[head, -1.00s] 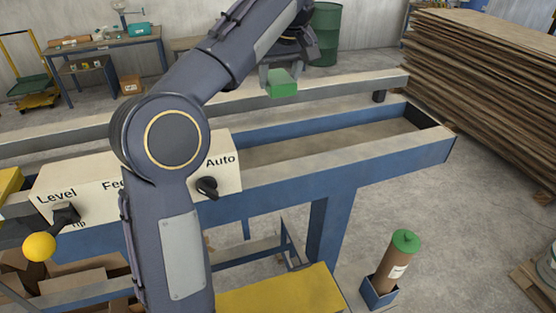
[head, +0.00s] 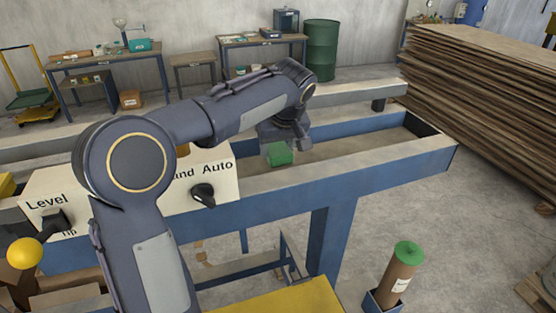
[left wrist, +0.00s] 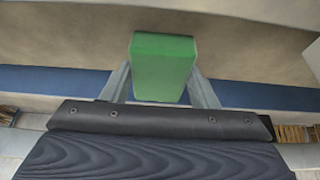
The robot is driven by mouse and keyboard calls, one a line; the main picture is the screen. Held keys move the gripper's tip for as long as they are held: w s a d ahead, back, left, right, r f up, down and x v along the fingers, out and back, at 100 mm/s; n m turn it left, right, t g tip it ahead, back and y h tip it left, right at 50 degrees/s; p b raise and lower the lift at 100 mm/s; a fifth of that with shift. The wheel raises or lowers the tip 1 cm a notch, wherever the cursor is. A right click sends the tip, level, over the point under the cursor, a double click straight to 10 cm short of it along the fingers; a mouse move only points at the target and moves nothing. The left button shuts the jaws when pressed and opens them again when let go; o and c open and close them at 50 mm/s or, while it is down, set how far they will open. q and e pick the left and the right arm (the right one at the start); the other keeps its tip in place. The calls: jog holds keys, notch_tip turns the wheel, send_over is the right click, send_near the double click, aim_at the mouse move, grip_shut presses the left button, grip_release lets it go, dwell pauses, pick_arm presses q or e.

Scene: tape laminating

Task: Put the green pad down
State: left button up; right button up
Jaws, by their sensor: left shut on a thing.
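The green pad (head: 279,154) is a small block held at the end of my left arm in the head view. My left gripper (head: 284,143) is shut on it, over the blue-framed trough (head: 350,150) of the machine. The left wrist view shows the pad (left wrist: 163,68) between the two grey fingers (left wrist: 163,85). Whether the pad touches the trough's floor cannot be told. My right gripper is not in view.
A cream panel (head: 110,205) with a black Auto knob (head: 203,195) and a yellow-ball lever (head: 24,253) is at the left. A green-topped brown roll (head: 398,272) stands at the front right. Stacked boards (head: 480,90) are at the right. The trough's right part is empty.

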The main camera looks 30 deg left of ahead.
aim_at(279, 152)
pick_arm(q)
notch_tip(279, 152, down, 4)
jog(key=shift+r, duration=0.2)
jog(key=shift+f, duration=0.1)
jog(key=shift+f, duration=0.1)
jog(key=o, duration=0.4)
jog(key=shift+f, duration=0.1)
jog(key=o, duration=0.5)
